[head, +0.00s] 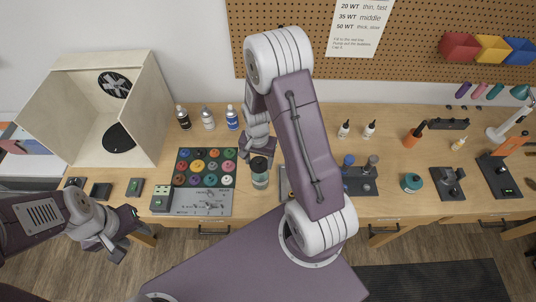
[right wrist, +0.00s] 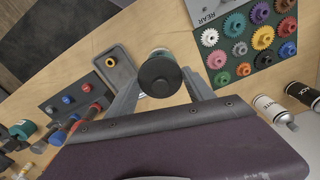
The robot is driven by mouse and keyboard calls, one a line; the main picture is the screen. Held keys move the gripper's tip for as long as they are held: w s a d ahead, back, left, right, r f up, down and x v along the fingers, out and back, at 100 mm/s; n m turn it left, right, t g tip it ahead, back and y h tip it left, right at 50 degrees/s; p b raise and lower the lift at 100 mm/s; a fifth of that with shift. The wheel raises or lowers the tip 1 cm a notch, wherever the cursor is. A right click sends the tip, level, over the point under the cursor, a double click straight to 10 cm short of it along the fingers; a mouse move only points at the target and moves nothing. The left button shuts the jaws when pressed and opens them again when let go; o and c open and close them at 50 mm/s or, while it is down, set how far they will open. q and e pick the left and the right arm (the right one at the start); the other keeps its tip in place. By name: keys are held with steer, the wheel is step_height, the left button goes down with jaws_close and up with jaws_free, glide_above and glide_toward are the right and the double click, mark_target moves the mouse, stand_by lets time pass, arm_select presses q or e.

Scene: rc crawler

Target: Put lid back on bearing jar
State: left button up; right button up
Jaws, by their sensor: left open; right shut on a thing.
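The bearing jar (head: 260,181) is a small clear jar with a teal band, upright on the wooden bench right of the gear mat. The dark round lid (head: 259,163) is over its mouth; it also shows in the right wrist view (right wrist: 160,76), between my fingertips and covering most of the jar. My right gripper (head: 259,153) reaches down from above and is shut on the lid. I cannot tell whether the lid touches the rim. My left gripper (head: 129,214) is open and empty at the bench's front edge, far left of the jar.
A mat of colored gears (head: 206,167) lies left of the jar. A grey tray (right wrist: 116,68) with a yellow ring stands close on its other side. Spray cans (head: 232,118) stand behind, and a wooden booth (head: 155,95) is at the back left.

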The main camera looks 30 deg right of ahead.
mark_target(259, 168)
steer(key=shift+w+d+f, duration=0.3)
steer(key=shift+w+d, duration=0.05)
steer(key=shift+w, duration=0.2)
steer(key=shift+w+d+f+b, duration=0.15)
steer(key=shift+f+b, duration=0.05)
steer(key=shift+b, duration=0.1)
steer(key=shift+s+f+b, duration=0.25)
steer(key=shift+f+b, duration=0.25)
steer(key=shift+b, duration=0.1)
steer(key=f+b, duration=0.3)
steer(key=f, duration=0.1)
steer(key=shift+a, duration=0.25)
steer(key=shift+w+d+f+b, duration=0.1)
steer(key=shift+f+b, duration=0.35)
steer(key=shift+b, duration=0.05)
arm_select(q)
steer(key=f, duration=0.3)
steer(key=w+f, duration=0.1)
steer(key=f, duration=0.1)
steer(key=shift+d+f, duration=0.25)
steer(key=shift+d, duration=0.15)
arm_select(e)
steer(key=shift+r, duration=0.1)
arm_select(q)
steer(key=shift+s, duration=0.1)
arm_select(e)
steer(key=shift+s, duration=0.2)
steer(key=shift+w, duration=0.1)
arm_select(q)
steer(key=shift+r, duration=0.1)
